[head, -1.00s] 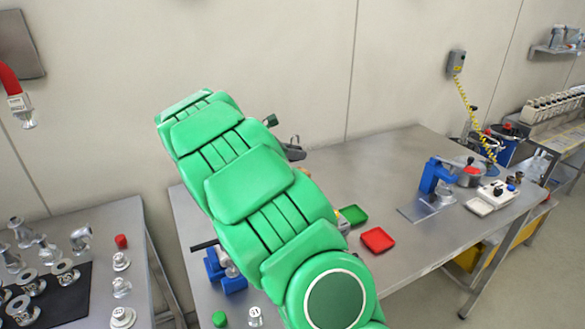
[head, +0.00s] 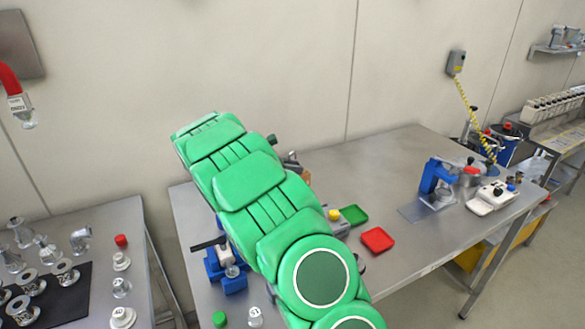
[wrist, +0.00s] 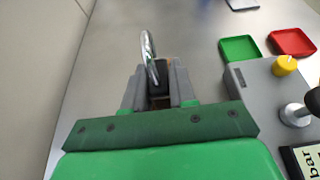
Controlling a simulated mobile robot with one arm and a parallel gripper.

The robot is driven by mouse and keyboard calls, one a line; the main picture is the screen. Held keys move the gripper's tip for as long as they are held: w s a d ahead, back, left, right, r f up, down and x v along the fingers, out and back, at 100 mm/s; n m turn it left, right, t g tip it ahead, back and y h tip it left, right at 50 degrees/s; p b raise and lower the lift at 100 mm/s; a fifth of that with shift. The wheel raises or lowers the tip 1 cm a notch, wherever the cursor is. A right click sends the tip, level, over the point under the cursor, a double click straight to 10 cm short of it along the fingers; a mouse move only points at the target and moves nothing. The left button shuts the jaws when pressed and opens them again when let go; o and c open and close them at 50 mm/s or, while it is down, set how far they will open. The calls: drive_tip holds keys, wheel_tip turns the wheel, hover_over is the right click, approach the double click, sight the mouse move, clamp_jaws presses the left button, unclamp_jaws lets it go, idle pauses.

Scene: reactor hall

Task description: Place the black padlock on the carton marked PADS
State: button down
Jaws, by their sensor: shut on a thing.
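The black padlock (wrist: 160,70) is between the two grey fingers of my gripper (wrist: 158,90) in the wrist view. Its silver shackle (wrist: 148,50) stands up beyond the fingertips, and most of its dark body is hidden by them. My gripper is shut on it, over the steel bench. In the head view my green arm covers much of the bench and only part of the gripper shows past it. A small brown-orange patch (head: 307,177) shows beside the arm; I cannot tell whether it is a carton. No PADS marking is readable in either view.
A grey device with a yellow knob (wrist: 285,65) stands right of my gripper. Beyond it are a green tray (wrist: 240,48) and a red tray (wrist: 292,42). A blue press (head: 436,178) stands farther right. The steel bench (head: 375,160) is clear towards the back.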

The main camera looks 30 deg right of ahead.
drive_tip(key=shift+f, duration=0.15)
drive_tip(key=c, duration=0.9)
unclamp_jaws()
drive_tip(key=v, duration=1.2)
